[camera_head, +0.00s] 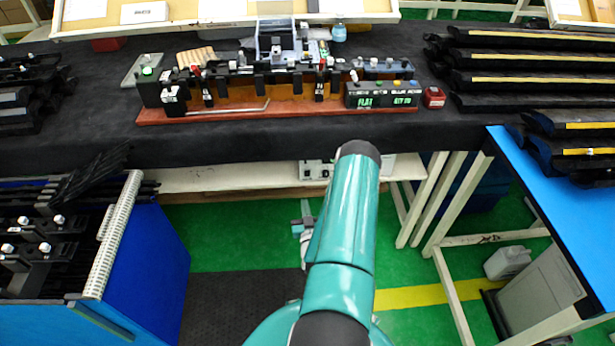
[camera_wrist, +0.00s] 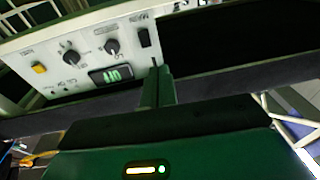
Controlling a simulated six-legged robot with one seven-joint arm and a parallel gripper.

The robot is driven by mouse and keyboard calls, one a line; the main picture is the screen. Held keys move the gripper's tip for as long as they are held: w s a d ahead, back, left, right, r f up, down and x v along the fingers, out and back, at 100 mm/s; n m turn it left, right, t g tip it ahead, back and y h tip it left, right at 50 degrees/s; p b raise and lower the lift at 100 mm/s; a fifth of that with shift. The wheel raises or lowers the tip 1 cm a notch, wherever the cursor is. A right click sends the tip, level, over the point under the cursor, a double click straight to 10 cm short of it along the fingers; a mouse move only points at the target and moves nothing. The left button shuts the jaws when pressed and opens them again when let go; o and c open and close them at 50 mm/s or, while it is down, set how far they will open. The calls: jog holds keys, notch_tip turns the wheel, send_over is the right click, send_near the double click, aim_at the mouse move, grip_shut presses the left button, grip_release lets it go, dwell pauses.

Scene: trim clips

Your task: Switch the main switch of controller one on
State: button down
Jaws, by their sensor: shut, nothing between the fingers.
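A white controller panel (camera_wrist: 90,40) fills the upper left of the wrist view, tilted. It has a black rocker switch (camera_wrist: 144,38) at its right end, two black knobs, a yellow button (camera_wrist: 38,69) and a lit green display (camera_wrist: 110,74). Its labels are too small to read, so I cannot tell its number or the switch's position. My gripper (camera_wrist: 157,66) is shut and empty, its tip just below the rocker switch in the picture; contact cannot be told. In the head view, white controller fronts (camera_head: 315,169) show under the bench, partly hidden by my arm.
A fixture (camera_head: 280,108) stands on top. White table legs (camera_head: 430,198) stand to the right, a blue-sided rack (camera_head: 150,255) to the left.

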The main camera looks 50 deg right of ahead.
jog(key=s+f+m+h, duration=0.1)
jog(key=s, duration=0.2)
send_near(307, 173)
jog(key=shift+g+h, duration=0.3)
jog(key=shift+g, duration=0.1)
jog(key=x, duration=0.7)
jog(key=shift+w+a, duration=0.1)
jog(key=shift+a, duration=0.05)
jog(key=shift+r, duration=0.1)
